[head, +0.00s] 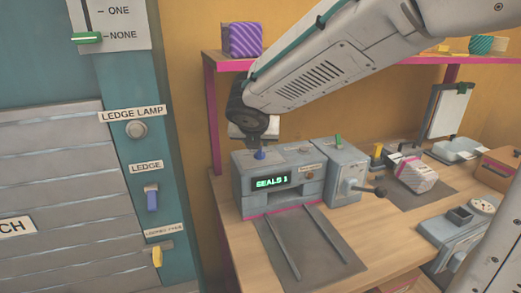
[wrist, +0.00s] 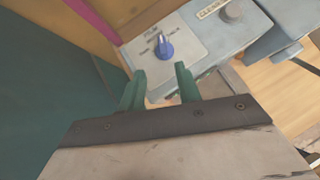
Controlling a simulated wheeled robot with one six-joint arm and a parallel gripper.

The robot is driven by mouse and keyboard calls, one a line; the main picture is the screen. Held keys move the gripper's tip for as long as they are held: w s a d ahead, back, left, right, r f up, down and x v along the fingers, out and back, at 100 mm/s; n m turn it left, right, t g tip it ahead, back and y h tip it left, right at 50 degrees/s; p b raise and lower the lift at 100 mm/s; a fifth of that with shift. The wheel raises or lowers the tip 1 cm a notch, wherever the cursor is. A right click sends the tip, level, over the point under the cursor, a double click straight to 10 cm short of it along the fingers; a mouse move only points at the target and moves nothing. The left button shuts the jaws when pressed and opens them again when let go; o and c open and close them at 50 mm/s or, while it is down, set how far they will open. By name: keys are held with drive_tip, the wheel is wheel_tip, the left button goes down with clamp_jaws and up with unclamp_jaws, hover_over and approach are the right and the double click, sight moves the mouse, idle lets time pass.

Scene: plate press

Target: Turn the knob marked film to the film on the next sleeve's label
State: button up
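The blue knob (wrist: 164,48) sits on the pale top plate of the press, under small lettering that seems to read FILM; other small marks beside it are too blurred to read. In the head view the blue knob (head: 259,154) is at the left of the grey press (head: 250,204), whose display (head: 271,182) reads SEALS 1. My gripper (wrist: 160,70) has its two green fingers apart and empty, a little short of the knob, which shows between and beyond the tips. A wrapped white package with a pink band (head: 412,175), possibly a sleeve, lies to the right; no label is readable.
A lever with a dark ball (head: 378,192) sticks out at the press's right. A dark mat with two rails (head: 318,236) lies before the press. A pink-edged shelf (head: 400,62) is behind my arm. A clipboard (head: 449,108) stands at the back right. A teal switch panel (head: 145,160) is left.

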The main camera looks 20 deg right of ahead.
sight(260, 152)
drive_tip(key=shift+w+d+f, duration=0.1)
drive_tip(key=shift+d, duration=0.25)
drive_tip(key=x, duration=0.7)
drive_tip(key=shift+w+f, duration=0.15)
drive_tip(key=shift+f, duration=0.05)
clamp_jaws()
drive_tip(key=shift+d, duration=0.15)
